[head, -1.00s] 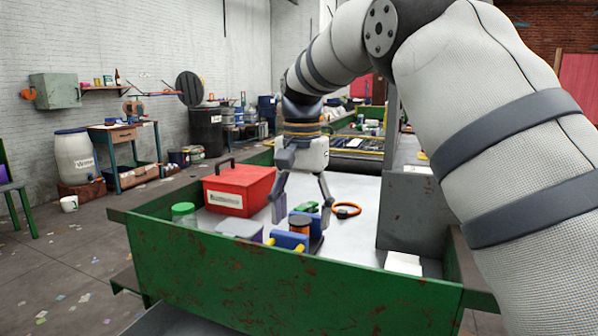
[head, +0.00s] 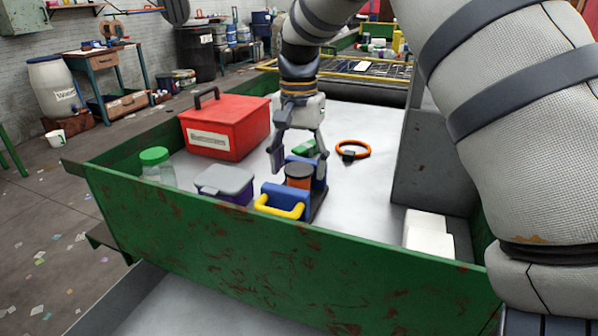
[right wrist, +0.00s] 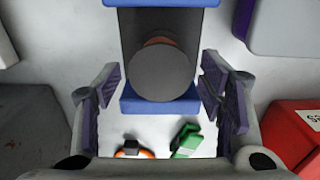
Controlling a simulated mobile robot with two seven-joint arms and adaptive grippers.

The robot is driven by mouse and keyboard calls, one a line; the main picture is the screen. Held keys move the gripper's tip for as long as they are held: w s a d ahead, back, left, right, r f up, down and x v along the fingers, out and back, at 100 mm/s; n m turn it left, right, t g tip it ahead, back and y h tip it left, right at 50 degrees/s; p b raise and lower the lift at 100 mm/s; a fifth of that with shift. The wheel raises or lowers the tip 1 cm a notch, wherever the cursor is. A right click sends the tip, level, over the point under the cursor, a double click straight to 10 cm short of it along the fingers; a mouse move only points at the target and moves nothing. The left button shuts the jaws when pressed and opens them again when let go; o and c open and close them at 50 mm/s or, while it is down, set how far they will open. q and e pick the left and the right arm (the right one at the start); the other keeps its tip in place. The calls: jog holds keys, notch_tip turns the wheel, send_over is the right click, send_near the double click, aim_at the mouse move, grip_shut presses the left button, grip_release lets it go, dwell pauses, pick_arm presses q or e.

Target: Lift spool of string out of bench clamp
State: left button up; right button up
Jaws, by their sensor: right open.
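The spool of string (head: 298,180), orange with a dark round end, stands upright between the blue jaws of the bench clamp (head: 272,195), which has a yellow handle. In the right wrist view the spool's dark end (right wrist: 160,78) faces the camera between the clamp's blue jaws (right wrist: 160,104). My right gripper (head: 299,165) points down at the spool and is open. In the right wrist view its purple-padded fingers (right wrist: 162,90) are spread left and right of the spool, with a gap on each side. My left gripper is not in view.
Near the clamp are a purple box with grey lid (head: 224,185), a green-lidded jar (head: 156,166), a red toolbox (head: 228,127), a green object (head: 304,147) and an orange ring (head: 353,150). A green wall (head: 270,265) borders the front; a grey panel (head: 430,160) stands right.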

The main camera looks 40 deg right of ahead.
aim_at(297, 171)
jog(key=shift+f, duration=1.95)
jog(key=c, duration=1.1)
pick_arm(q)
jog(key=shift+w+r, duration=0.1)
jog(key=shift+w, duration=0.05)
pick_arm(e)
jog(key=shift+r, duration=0.15)
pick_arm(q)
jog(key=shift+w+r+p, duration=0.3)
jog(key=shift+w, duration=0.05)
pick_arm(e)
jog(key=shift+s+a+r, duration=0.2)
jog(key=shift+a+r, duration=0.1)
jog(key=shift+a, duration=0.1)
jog(key=shift+r+p, duration=0.4)
jog(key=shift+r, duration=2.2)
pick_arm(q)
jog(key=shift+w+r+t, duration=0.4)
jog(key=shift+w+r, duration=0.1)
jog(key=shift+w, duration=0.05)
pick_arm(e)
jog(key=shift+r, duration=1.45)
